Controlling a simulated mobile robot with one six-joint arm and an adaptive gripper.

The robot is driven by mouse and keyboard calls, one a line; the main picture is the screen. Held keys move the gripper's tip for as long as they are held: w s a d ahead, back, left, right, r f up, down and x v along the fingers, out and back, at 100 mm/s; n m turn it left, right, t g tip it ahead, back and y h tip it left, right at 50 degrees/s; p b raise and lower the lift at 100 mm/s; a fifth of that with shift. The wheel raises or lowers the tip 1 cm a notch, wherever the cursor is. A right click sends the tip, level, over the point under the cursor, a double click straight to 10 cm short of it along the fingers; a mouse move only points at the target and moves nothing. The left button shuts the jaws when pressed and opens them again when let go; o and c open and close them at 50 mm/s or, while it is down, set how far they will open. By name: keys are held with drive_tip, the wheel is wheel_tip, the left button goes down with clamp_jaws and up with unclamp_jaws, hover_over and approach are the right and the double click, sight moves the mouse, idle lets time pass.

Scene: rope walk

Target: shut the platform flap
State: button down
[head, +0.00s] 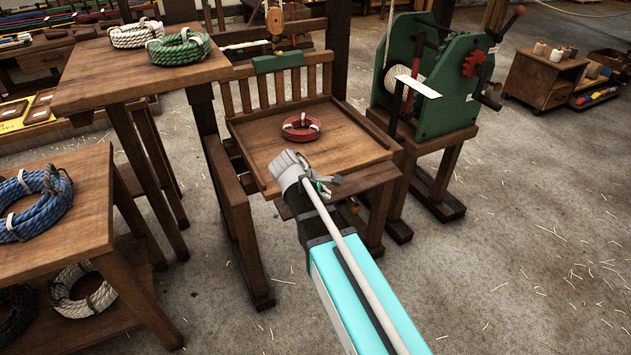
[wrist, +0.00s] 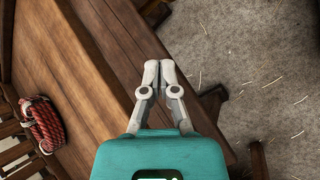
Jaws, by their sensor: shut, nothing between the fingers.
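The wooden platform (head: 285,165) has a slatted back, side rims and a red rope coil (head: 301,127) lying on it. A plank along its front edge (head: 370,177) looks like the flap; it sits lower than the platform top and slopes outward, its exact angle unclear. In the wrist view, the flap (wrist: 120,40) runs diagonally beside the platform top (wrist: 60,75). My gripper (head: 330,185) is at the front edge and hides part of the flap. In the wrist view my gripper (wrist: 159,66) has its fingertips together, empty, over the flap's outer edge; contact is unclear.
A green winding machine (head: 440,85) on a wooden stand is to the right. A table with rope coils (head: 178,47) stands to the left, and a shelf with a blue coil (head: 35,203) is nearer left. The floor at right front is open, with scattered straw.

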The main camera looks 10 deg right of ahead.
drive_tip(key=s+d+f+m+g+y, duration=0.1)
drive_tip(key=s+f+m+y, duration=0.1)
drive_tip(key=s+m, duration=0.4)
drive_tip(key=s+d+f+m+g+y, duration=0.1)
drive_tip(key=s+d+f+m+y, duration=0.1)
drive_tip(key=s+m+y, duration=0.3)
drive_tip(key=shift+s+m+g, duration=0.4)
drive_tip(key=shift+s+m, duration=0.6)
drive_tip(key=shift+s, duration=0.5)
drive_tip(key=shift+d, duration=0.1)
